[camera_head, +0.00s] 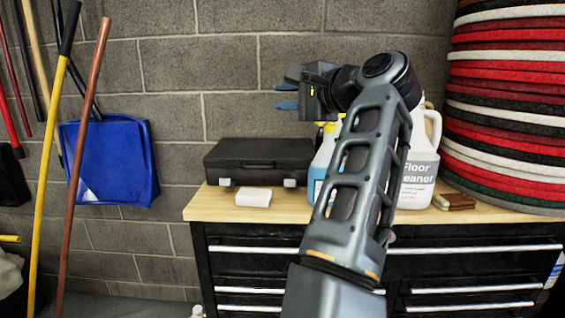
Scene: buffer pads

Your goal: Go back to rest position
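My gripper (286,96) is raised above the wooden-topped cabinet and points to the left. Its two blue fingertips are apart, with nothing visible between them. The grey wall is behind it. The arm rises from the bottom of the view and bends at the top. It hides part of the bottles and the cabinet front.
On the wooden top (220,205) are a black case (258,155), a white block (253,197), a spray bottle (322,160), a floor cleaner jug (418,170) and stacked pads (508,100). A blue dustpan (115,160) and poles (48,170) are left.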

